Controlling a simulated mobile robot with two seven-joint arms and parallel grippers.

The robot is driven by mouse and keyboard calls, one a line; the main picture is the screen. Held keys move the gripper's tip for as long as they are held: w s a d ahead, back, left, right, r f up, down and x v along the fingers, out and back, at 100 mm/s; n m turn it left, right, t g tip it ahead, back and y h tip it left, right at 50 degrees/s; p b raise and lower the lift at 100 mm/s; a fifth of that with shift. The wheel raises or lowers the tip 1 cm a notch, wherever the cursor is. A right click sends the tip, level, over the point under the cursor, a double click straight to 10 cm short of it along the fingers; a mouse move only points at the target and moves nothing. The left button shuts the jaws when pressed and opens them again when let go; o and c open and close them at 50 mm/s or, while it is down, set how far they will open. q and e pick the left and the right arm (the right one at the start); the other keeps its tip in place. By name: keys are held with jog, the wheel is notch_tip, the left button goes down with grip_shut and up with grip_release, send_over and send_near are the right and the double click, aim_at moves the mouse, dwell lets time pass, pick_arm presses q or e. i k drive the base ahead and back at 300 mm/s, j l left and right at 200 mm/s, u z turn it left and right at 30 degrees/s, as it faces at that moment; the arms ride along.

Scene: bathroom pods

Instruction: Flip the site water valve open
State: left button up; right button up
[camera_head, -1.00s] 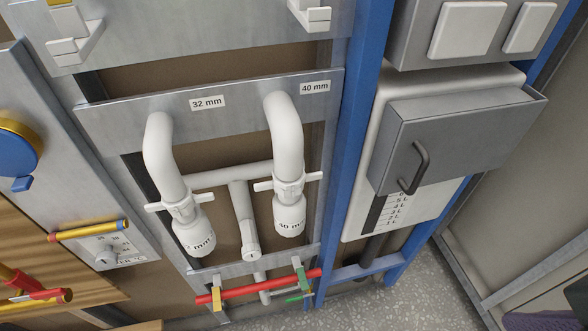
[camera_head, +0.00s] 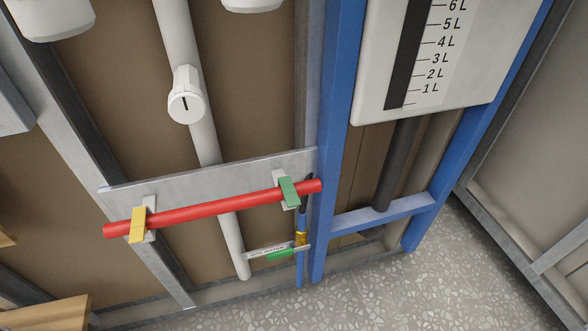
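The valve sits low on the wall: a brass-yellow body (camera_head: 300,239) on a thin vertical blue pipe (camera_head: 299,268). A green lever (camera_head: 280,254) sticks out from it to the left, roughly crosswise to the pipe. Neither of my grippers shows in the head view.
A red bar (camera_head: 215,208) crosses just above the valve, held by a yellow clip (camera_head: 138,225) and a green clip (camera_head: 288,191). A blue post (camera_head: 333,130) stands right of the valve. A wooden edge (camera_head: 45,313) is at lower left. Speckled floor (camera_head: 400,285) is clear.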

aim_at(285, 252)
jog(key=l+u, duration=0.5)
jog(key=l, duration=0.2)
jog(key=i+j+z, duration=0.3)
jog(key=j+z, duration=0.3)
jog(key=l+u, duration=0.3)
jog(key=k+l+u, duration=0.1)
jog(key=l+u, duration=0.25)
jog(key=l, duration=0.15)
jog(key=k+l+u, duration=0.15)
jog(key=l+u, duration=0.15)
jog(key=k+l+u, duration=0.15)
jog(key=l+u, duration=0.15)
jog(key=l, duration=0.15)
